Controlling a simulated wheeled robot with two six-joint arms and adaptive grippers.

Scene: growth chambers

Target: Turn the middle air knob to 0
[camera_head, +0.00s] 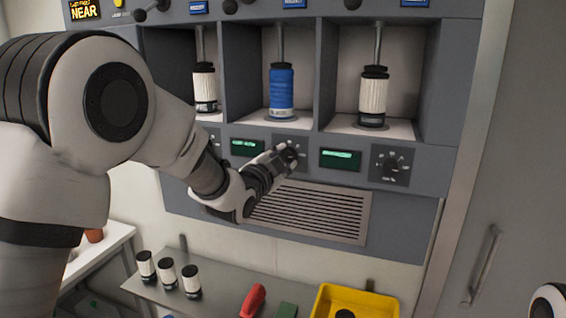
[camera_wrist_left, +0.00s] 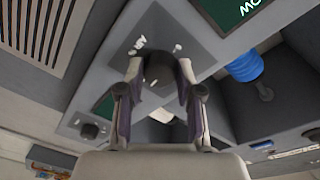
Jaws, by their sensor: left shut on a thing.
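The middle air knob (camera_wrist_left: 160,68) is a dark round knob on a dark square plate, seen in the left wrist view between my gripper's fingers. In the head view its plate (camera_head: 303,145) sits below the middle bay, mostly behind my gripper. My left gripper (camera_head: 286,157) reaches the panel from the left and is shut on the knob; its fingers also show in the left wrist view (camera_wrist_left: 158,85). The knob's pointer and most of its scale marks are hidden or too small to read. My right gripper is not in view.
The right knob (camera_head: 390,163) and green displays (camera_head: 340,159) are on the same panel. Above are bays with a blue cylinder (camera_head: 281,92) and white ones (camera_head: 373,97). A vent grille (camera_head: 310,212) lies below. A shelf holds small jars (camera_head: 167,274) and a yellow bin (camera_head: 385,301).

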